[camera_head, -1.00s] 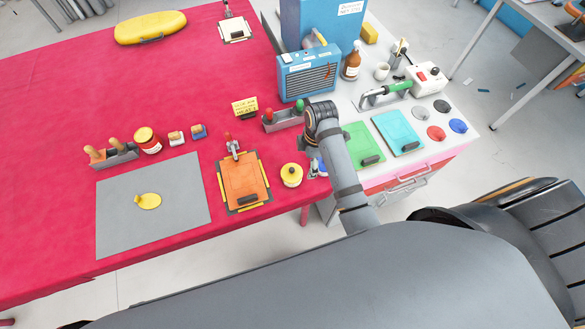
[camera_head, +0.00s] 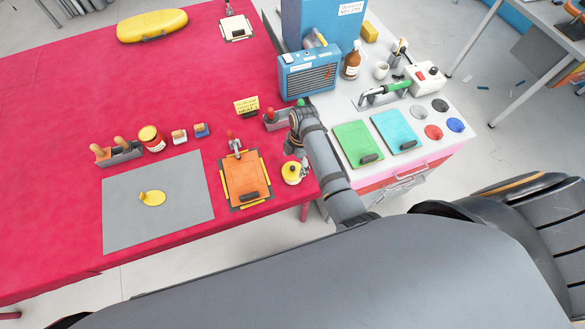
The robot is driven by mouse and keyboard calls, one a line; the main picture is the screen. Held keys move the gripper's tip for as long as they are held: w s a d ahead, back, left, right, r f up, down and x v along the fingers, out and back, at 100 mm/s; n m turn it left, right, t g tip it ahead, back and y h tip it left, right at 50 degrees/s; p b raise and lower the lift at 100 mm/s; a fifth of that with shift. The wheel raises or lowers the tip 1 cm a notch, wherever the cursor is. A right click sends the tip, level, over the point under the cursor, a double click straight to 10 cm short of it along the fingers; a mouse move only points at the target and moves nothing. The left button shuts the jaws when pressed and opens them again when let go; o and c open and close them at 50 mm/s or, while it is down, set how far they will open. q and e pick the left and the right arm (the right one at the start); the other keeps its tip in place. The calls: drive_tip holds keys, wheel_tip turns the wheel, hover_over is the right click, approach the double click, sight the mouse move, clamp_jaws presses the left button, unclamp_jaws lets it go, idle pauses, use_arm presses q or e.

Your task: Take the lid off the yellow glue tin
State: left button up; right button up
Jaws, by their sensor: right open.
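The yellow glue tin (camera_head: 291,176) stands upright near the front edge of the red table, right of the orange board. Its yellow lid with a small dark knob is on top. My right arm reaches in from the lower right, its wrist bent above and right of the tin. My right gripper (camera_head: 303,170) is open, small and partly hidden by my own arm. It is close beside the tin's right side; I cannot tell whether it touches. My left gripper is not in view.
The orange clamped board (camera_head: 245,179) lies just left of the tin. A grey mat (camera_head: 187,219) with a yellow disc (camera_head: 152,199) lies further left. A blue heater-like box (camera_head: 311,73) and a white cabinet top (camera_head: 440,104) with green and cyan boards are behind and right.

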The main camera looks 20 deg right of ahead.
sight(293, 168)
drive_tip(key=shift+a+f, duration=0.15)
drive_tip(key=shift+f, duration=0.65)
drive_tip(key=shift+a+f, duration=0.15)
drive_tip(key=shift+f, duration=0.65)
drive_tip(key=c, duration=1.1)
drive_tip(key=shift+s, duration=0.3)
clamp_jaws()
drive_tip(key=shift+w, duration=0.1)
